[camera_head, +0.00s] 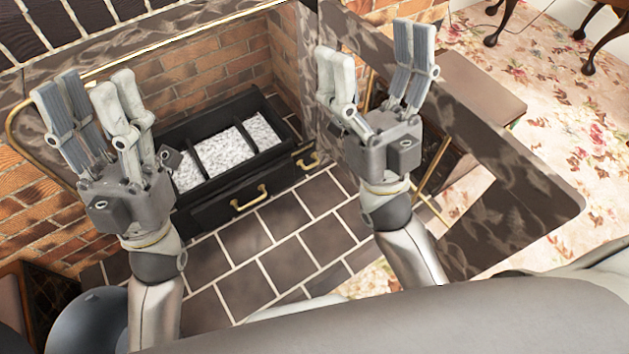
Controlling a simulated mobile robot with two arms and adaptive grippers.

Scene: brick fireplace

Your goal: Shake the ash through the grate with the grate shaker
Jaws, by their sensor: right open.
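The black fireplace grate (284,157) stands inside the brick firebox, with pale grey-white ash (256,131) lying in its compartments. A brass handle (248,199) is on the front of its lower part. A smaller brass handle (309,161) sticks out at the front right corner; I cannot tell whether it is the grate shaker. My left gripper (88,86) is open and empty, left of the grate, and its hand hides part of the grate's left end. My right gripper (368,50) is open and empty, to the right of the grate. Neither gripper visibly touches the grate.
A dark tiled hearth (285,220) lies clear in front of the grate. A marbled fireplace surround (510,185) runs along the right, beside a floral carpet (545,110). Brick walls (215,62) enclose the firebox. Dark furniture legs (498,22) stand at the top right.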

